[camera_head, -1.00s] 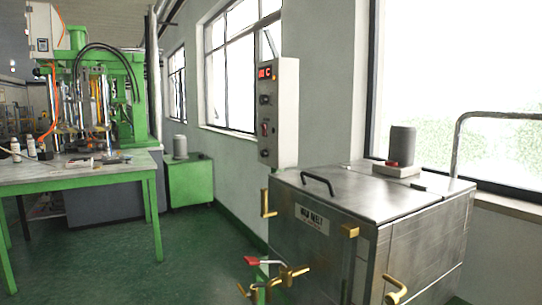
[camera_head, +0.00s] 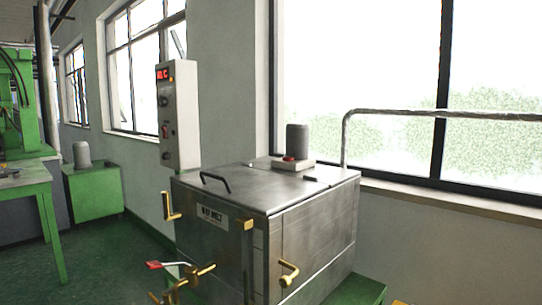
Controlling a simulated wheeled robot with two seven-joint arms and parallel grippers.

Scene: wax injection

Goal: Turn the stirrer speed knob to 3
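A pale control box (camera_head: 178,115) stands upright behind the left end of the steel wax melter (camera_head: 265,205). It has a red lit display (camera_head: 163,74) at the top. Below the display are an upper dark knob (camera_head: 164,100), a middle control (camera_head: 165,131) and a lower dark knob (camera_head: 166,156). Their markings are too small to read, so I cannot tell which is the stirrer speed knob or its setting. A dark grey motor (camera_head: 297,140) with a red part at its base stands on the melter lid. Neither of my grippers is in view.
Brass valves (camera_head: 193,276) with a red handle stick out at the melter's front. A metal rail (camera_head: 400,113) runs along the window at right. A green table (camera_head: 40,195) and a green cabinet (camera_head: 93,187) stand at left. Green floor between table and melter is clear.

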